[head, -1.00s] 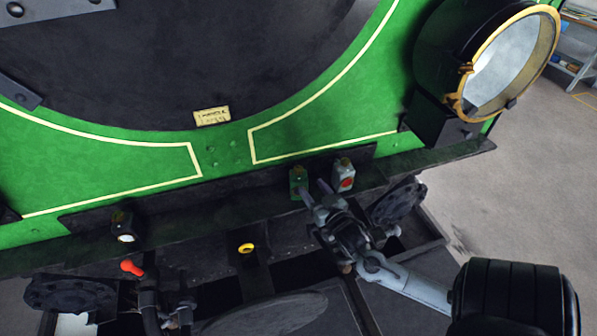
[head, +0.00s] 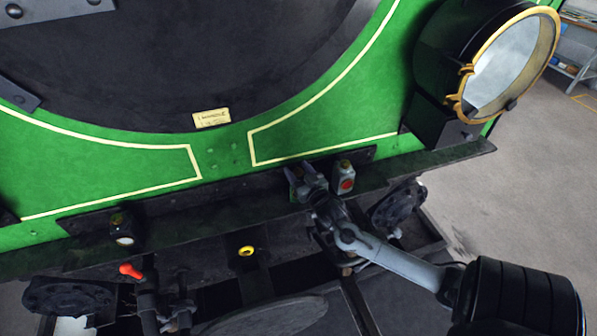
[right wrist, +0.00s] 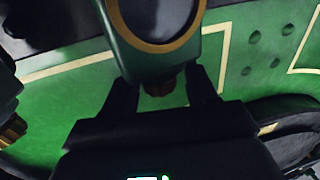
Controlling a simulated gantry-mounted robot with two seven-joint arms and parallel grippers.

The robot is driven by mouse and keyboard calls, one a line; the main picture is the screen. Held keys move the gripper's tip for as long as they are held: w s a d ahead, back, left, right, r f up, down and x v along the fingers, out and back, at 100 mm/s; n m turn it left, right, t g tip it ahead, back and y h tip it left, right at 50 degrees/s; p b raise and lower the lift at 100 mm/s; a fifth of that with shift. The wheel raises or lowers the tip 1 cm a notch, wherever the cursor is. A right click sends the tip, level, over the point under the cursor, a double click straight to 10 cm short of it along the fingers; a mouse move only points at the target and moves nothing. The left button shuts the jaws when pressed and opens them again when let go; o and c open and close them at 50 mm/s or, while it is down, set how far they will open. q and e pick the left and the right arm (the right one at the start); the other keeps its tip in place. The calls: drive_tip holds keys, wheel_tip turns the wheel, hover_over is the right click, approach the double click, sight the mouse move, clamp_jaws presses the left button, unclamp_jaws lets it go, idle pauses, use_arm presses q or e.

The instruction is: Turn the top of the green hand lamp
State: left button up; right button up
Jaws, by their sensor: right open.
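The green hand lamp (right wrist: 150,66) shows large at the top of the right wrist view, with a brass ring round its dark lens. Its brownish top knob (right wrist: 158,86) sits between the two dark fingers of my right gripper (right wrist: 164,88). The fingers are open, with a gap to the knob on each side. In the head view my right gripper (head: 306,182) is at the shelf on the tram's front and hides most of the green lamp. My left gripper is not in view.
A dark lamp (head: 122,230) stands farther left on the shelf. A large brass-rimmed headlamp (head: 505,70) is at upper right. A red-ended handle (head: 131,271) is lower left.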

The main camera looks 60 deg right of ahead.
drive_tip(key=shift+c, duration=0.2)
drive_tip(key=c, duration=0.9)
drive_tip(key=shift+h, duration=0.3)
drive_tip(key=shift+a+m+g+h+p, duration=0.1)
drive_tip(key=shift+m+g+h+p, duration=0.5)
drive_tip(key=shift+m+g+h, duration=0.3)
drive_tip(key=m+g+h, duration=0.2)
drive_tip(key=shift+h+p, duration=0.3)
drive_tip(key=shift+p, duration=0.05)
drive_tip(key=m+g+h, duration=0.1)
drive_tip(key=m+g, duration=0.1)
drive_tip(key=g, duration=0.1)
drive_tip(key=shift+h, duration=0.4)
drive_tip(key=shift+m+g+h, duration=0.5)
drive_tip(key=shift+m+g, duration=0.5)
drive_tip(key=shift+g, duration=0.2)
